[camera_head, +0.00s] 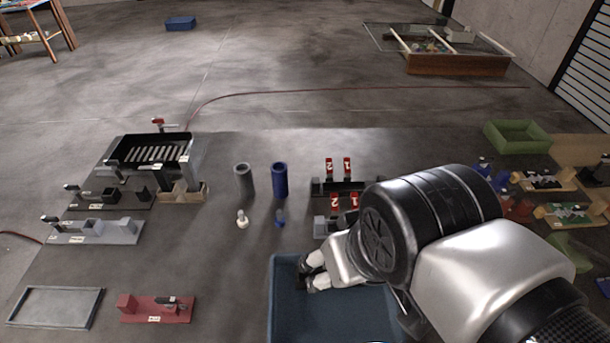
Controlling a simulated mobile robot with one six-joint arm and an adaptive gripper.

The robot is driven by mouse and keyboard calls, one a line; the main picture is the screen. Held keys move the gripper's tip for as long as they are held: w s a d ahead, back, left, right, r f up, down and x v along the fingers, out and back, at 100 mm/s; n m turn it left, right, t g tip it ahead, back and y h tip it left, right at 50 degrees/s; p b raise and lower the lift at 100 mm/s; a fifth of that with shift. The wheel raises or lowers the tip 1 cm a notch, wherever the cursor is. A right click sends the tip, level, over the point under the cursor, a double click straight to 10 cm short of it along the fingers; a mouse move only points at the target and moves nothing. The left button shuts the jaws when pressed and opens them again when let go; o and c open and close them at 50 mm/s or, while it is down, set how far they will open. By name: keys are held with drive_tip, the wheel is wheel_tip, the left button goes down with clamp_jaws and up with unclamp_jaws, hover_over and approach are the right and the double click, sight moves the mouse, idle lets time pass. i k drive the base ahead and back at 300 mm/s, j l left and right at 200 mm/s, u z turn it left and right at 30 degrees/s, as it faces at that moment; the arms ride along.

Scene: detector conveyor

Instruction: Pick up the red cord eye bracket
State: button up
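I cannot single out the red cord eye bracket for certain. A red base plate with upright blocks and a white label (155,309) lies at the lower left. A small red part (158,122) is at the back of the black slatted conveyor. Another red object (517,209) shows partly behind my arm at the right. My gripper (312,271) hangs over the left part of a blue bin (283,300). Its fingers are small and dark, and I cannot tell whether they are open or hold anything. My arm covers much of the bin's right side.
A grey tray (56,308) lies at the left. Grey and blue cylinders (244,180) stand mid-table beside the black conveyor (155,150). Red numbered tags (329,166) stand on a dark rack behind my arm. A green bin (517,136) is at the right. The table between is largely clear.

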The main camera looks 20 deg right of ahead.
sight(142, 310)
drive_tip(key=u, duration=1.4)
